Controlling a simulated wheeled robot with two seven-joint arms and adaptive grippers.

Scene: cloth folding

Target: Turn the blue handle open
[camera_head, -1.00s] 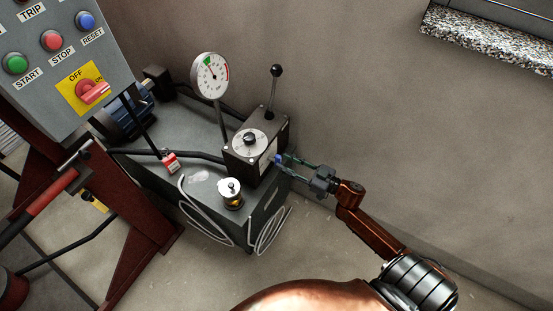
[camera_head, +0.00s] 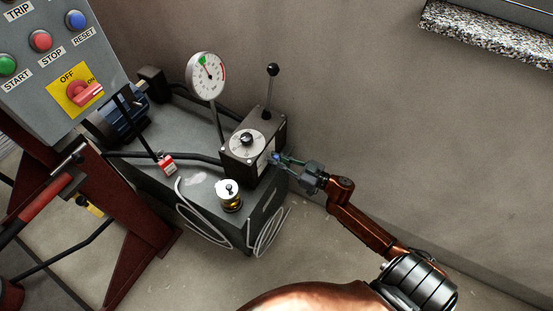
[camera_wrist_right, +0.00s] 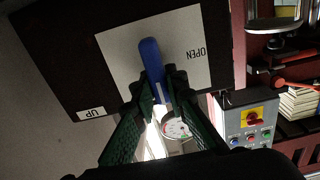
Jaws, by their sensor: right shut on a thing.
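The blue handle (camera_wrist_right: 152,62) sits on a white plate (camera_wrist_right: 186,38) marked OPEN on the side of a dark valve box (camera_head: 255,145). In the right wrist view the handle runs at a slight tilt, and its lower end is between the green fingers of my right gripper (camera_wrist_right: 160,97). My right gripper (camera_head: 282,160) is shut on the handle at the box's right side in the head view. There the handle is small and mostly hidden by the fingers. My left gripper is in neither view.
A round gauge (camera_head: 207,76) on a post and a black-knobbed lever (camera_head: 272,70) rise near the box. A brass-coloured fitting (camera_head: 229,195) and a red tag (camera_head: 166,163) are on the grey tank (camera_head: 200,185). A control panel (camera_head: 45,50) stands at left. Open floor and wall lie to the right.

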